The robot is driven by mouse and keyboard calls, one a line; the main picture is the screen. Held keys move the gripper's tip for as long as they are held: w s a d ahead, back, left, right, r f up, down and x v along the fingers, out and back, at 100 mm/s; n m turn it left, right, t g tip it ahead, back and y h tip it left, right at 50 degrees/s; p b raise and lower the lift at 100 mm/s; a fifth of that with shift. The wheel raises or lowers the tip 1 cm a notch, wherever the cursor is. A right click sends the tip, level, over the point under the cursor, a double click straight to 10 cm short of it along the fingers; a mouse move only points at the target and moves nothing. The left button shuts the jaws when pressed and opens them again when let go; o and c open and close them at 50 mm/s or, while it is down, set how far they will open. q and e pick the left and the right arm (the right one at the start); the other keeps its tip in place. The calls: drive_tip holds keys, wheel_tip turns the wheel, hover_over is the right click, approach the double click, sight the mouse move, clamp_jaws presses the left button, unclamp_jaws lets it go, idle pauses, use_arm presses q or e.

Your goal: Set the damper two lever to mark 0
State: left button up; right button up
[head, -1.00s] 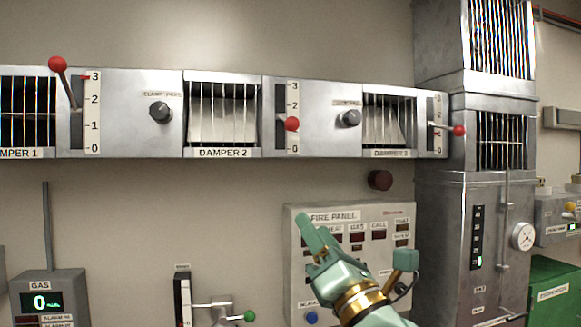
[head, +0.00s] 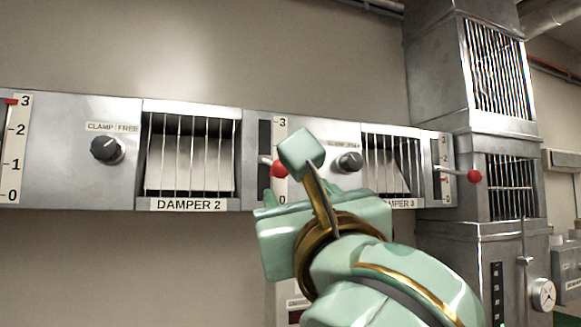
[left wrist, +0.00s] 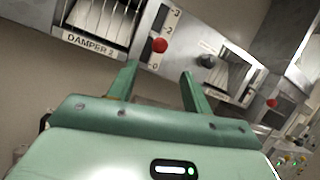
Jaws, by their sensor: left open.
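The damper two lever (head: 279,168) has a red ball end and stands in a slot beside a 0-to-3 scale, right of the DAMPER 2 grille (head: 190,155). Its ball covers about the mark 1 spot; mark 0 shows below it in the left wrist view, where the ball (left wrist: 160,45) is also seen. My left gripper (head: 290,180) is open and empty, close in front of the lever. In the left wrist view its fingers (left wrist: 159,72) point up at the panel, with the ball just beyond and between their tips. Contact is not visible. My right gripper is not in view.
A black knob (head: 107,150) labelled CLAMP FREE sits left of the grille. Another knob (head: 348,162) is close right of the lever. The DAMPER 3 lever (head: 474,176) sticks out farther right by a metal duct (head: 465,90). The wall below the panel is bare at left.

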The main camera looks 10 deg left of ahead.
sight(283, 170)
use_arm(q)
drive_tip(key=p+x, duration=0.3)
drive_tip(key=x, duration=1)
drive_tip(key=shift+w+r, duration=0.1)
drive_tip(key=shift+r, duration=0.1)
drive_tip(key=shift+w+a+r, duration=0.15)
drive_tip(key=shift+w+a, duration=0.2)
drive_tip(key=shift+w, duration=0.2)
drive_tip(key=shift+w+a, duration=0.1)
drive_tip(key=shift+w, duration=0.05)
clamp_jaws()
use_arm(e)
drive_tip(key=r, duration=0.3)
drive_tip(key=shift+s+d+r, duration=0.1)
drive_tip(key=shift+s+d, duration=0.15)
